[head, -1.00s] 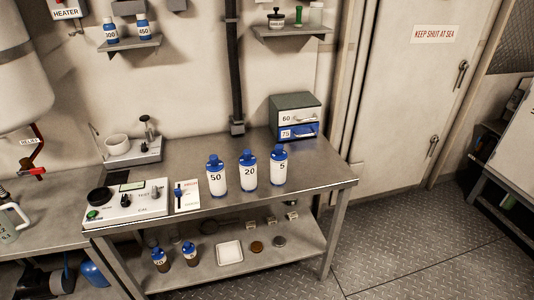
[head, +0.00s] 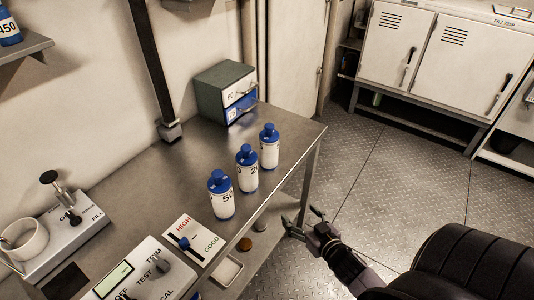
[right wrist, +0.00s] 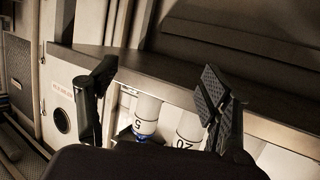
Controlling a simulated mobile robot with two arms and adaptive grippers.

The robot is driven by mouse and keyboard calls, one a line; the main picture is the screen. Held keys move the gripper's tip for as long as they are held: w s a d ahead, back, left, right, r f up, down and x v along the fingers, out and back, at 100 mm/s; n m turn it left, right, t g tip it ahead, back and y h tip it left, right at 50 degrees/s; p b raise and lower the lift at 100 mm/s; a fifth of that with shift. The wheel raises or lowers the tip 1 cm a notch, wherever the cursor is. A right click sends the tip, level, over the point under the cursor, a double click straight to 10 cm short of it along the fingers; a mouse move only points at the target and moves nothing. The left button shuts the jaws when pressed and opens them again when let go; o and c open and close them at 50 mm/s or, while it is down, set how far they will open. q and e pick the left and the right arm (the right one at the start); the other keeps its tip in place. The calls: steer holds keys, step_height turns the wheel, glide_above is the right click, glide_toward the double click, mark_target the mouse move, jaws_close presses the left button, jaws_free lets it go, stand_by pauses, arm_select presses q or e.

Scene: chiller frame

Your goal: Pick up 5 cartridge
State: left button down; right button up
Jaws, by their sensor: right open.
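The 5 cartridge (head: 269,148) is a white bottle with a blue cap and stands upright on the steel table, farthest right in its row. The 20 cartridge (head: 247,170) and the 50 cartridge (head: 221,198) stand beside it. My right gripper (head: 302,220) is open and empty in the head view, beside the table's front edge and apart from the cartridges. In the right wrist view, the 5 cartridge (right wrist: 147,115) shows upside down between the open fingers, beyond them. The 20 cartridge (right wrist: 189,127) is by the right finger. My left gripper is not in view.
A drawer box (head: 222,90) stands at the back of the steel table (head: 185,165). A tester (head: 140,272), a HIGH/GOOD card (head: 192,241) and a filling stand (head: 65,228) are on its left. A lower shelf holds a white tray (head: 228,270). Floor at right is clear.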

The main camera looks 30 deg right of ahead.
mark_target(274, 151)
step_height(274, 151, up, 14)
steer(key=w+t, duration=0.1)
steer(key=t, duration=0.3)
steer(key=shift+n+y, duration=0.3)
steer(key=shift+y, duration=0.1)
steer(key=w+b, duration=0.1)
steer(key=w, duration=0.3)
steer(key=w+b, duration=0.1)
steer(key=w, duration=0.3)
steer(key=w+b, duration=0.2)
steer(key=w, duration=0.2)
steer(key=shift+d, duration=0.25)
steer(key=shift+w+d+f+b, duration=0.15)
steer(key=shift+w+b, duration=0.4)
steer(key=shift+w, duration=0.9)
steer(key=shift+w+d+r+b, duration=0.1)
steer(key=shift+w+b, duration=0.45)
steer(key=shift+w, duration=0.85)
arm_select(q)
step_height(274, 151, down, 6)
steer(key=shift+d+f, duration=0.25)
arm_select(e)
steer(key=shift+c, duration=0.4)
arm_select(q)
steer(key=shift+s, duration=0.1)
arm_select(e)
steer(key=c, duration=1.3)
